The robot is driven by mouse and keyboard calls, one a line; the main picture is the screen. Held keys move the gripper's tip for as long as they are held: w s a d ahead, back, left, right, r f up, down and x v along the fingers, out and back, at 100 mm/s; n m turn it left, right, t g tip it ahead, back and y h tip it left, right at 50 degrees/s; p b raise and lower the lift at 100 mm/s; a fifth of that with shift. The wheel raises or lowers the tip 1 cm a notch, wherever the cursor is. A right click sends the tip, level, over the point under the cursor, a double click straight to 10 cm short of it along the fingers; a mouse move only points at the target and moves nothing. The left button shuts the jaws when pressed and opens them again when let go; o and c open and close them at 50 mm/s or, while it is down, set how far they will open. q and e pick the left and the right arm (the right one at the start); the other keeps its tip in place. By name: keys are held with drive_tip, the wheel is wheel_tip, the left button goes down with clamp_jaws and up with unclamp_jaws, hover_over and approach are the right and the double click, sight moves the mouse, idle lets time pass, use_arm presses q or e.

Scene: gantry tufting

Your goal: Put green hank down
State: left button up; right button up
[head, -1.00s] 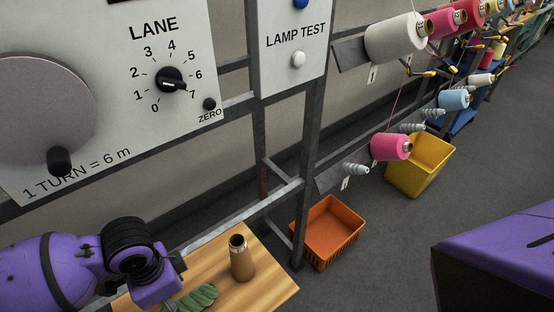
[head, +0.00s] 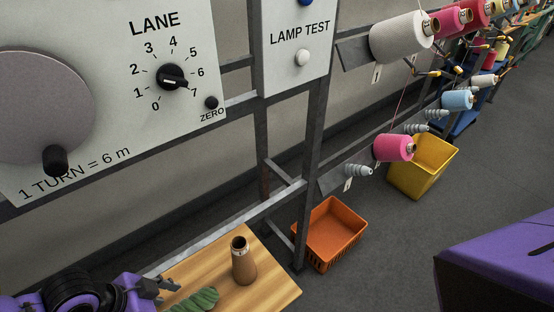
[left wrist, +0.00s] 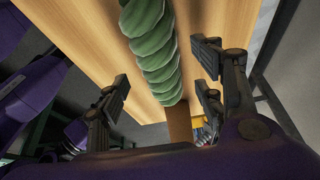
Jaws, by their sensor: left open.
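The green hank (head: 196,300), a twisted bundle of yarn, lies on the wooden table (head: 270,290) at the bottom of the head view. In the left wrist view the hank (left wrist: 155,50) stretches along the table top, between my spread fingers. My left gripper (left wrist: 163,80) is open and empty, with the hank clear of its fingers. In the head view this gripper (head: 168,292) is at the bottom, just left of the hank, and partly cut off. My right gripper is not in view.
A brown bottle (head: 243,262) stands on the table close to the hank. An orange bin (head: 330,240) and a yellow bin (head: 422,165) are on the floor to the right. A metal frame (head: 310,150) with a control panel (head: 110,100) and yarn cones rises behind the table.

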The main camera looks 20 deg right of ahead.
sight(176, 311)
use_arm(q)
drive_tip(key=shift+x, duration=1.55)
drive_tip(key=shift+a, duration=0.1)
drive_tip(key=shift+c, duration=0.5)
drive_tip(key=c, duration=1.3)
